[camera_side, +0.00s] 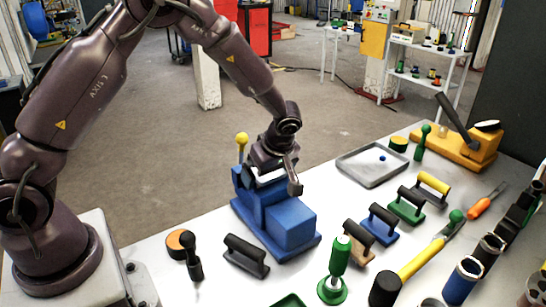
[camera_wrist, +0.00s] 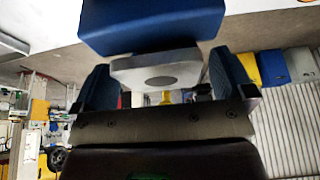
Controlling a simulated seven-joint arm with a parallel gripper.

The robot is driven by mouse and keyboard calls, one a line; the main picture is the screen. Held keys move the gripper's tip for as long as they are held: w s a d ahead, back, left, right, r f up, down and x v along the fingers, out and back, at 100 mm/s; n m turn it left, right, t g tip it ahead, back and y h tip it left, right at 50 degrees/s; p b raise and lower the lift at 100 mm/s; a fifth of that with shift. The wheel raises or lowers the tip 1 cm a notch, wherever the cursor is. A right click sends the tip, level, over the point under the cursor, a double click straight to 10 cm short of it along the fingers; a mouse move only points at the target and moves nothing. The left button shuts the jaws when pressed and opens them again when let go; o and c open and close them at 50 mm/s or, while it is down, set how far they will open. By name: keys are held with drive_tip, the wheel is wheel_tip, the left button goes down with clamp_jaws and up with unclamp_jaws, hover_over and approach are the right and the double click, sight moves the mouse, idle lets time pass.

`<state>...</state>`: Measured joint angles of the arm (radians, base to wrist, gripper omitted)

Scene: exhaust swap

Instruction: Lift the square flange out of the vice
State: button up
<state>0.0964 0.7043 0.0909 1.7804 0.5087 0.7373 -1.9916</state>
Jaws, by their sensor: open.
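The blue vice (camera_side: 290,222) stands on the white bench in the side view, and part of it (camera_wrist: 150,25) fills the top of the wrist view. The square flange is a pale grey plate with a darker round centre (camera_wrist: 155,72), seen beside the vice's blue block in the wrist view. In the side view only a pale sliver shows at the vice, partly hidden by my gripper (camera_side: 275,172). In the wrist view my gripper (camera_wrist: 163,85) is open, with one finger on each side of the flange. I cannot tell whether either finger touches it.
A yellow-knobbed lever (camera_side: 242,140) rises behind the vice. A black-handled block (camera_side: 246,256) and a black-handled tool (camera_side: 192,257) stand in front. A grey tray (camera_side: 372,166) lies to the right, mostly clear. Several handled blocks and tools crowd the bench's right side.

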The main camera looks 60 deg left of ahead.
drive_tip(key=shift+x, duration=1.1)
drive_tip(key=c, duration=1.2)
drive_tip(key=shift+a+r, duration=0.1)
drive_tip(key=shift+a, duration=0.05)
drive_tip(key=shift+r, duration=0.1)
drive_tip(key=shift+r, duration=3.9)
